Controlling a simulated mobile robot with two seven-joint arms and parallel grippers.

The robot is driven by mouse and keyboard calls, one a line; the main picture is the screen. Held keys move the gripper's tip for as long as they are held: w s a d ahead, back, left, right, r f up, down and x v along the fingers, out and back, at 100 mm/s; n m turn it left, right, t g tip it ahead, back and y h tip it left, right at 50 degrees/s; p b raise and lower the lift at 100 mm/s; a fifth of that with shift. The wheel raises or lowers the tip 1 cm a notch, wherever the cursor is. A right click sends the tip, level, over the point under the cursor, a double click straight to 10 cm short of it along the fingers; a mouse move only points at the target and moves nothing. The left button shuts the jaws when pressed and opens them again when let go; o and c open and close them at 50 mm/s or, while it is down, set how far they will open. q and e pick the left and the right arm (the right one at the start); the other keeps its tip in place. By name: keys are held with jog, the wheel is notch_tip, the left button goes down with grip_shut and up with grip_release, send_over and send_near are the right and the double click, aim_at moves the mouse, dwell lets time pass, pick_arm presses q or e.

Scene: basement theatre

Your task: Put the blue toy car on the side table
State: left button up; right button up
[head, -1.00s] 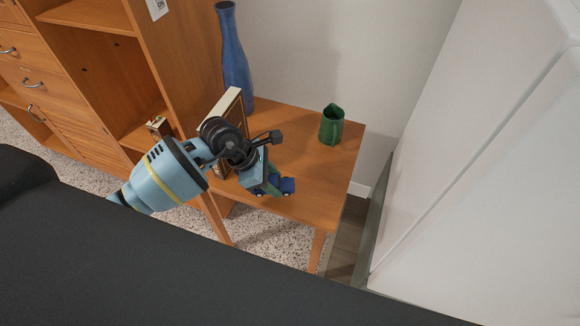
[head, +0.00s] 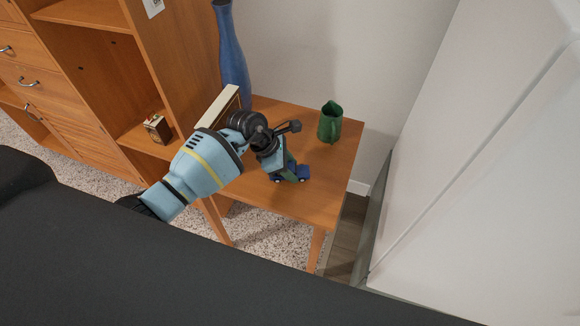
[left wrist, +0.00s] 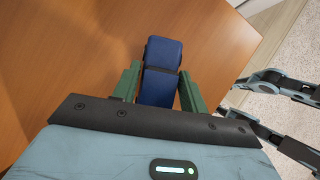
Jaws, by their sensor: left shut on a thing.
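The blue toy car (head: 304,172) is held in my left gripper (head: 290,171), low over the wooden side table (head: 318,201). I cannot tell whether its wheels touch the tabletop. In the left wrist view the car (left wrist: 163,53) sits between the two green fingers of the left gripper (left wrist: 159,77), with the table's bare wood (left wrist: 65,50) around it. My left arm hides part of the table's left side. My right gripper cannot be made out.
A green pitcher (head: 330,122) stands at the table's back right. A tall blue vase (head: 232,55) and a framed, book-like object (head: 220,105) are at the back left. A wooden shelf unit (head: 172,60) is left of the table. The table's front right is clear.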

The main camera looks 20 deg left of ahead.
pick_arm(q)
jog(key=shift+f, duration=0.15)
jog(key=shift+f, duration=0.15)
jog(key=o, duration=1)
jog(key=shift+o, duration=0.2)
jog(key=shift+a+r, duration=0.1)
jog(key=shift+r, duration=0.25)
jog(key=v, duration=1.1)
jog(key=shift+r+p, duration=0.25)
jog(key=shift+p, duration=0.2)
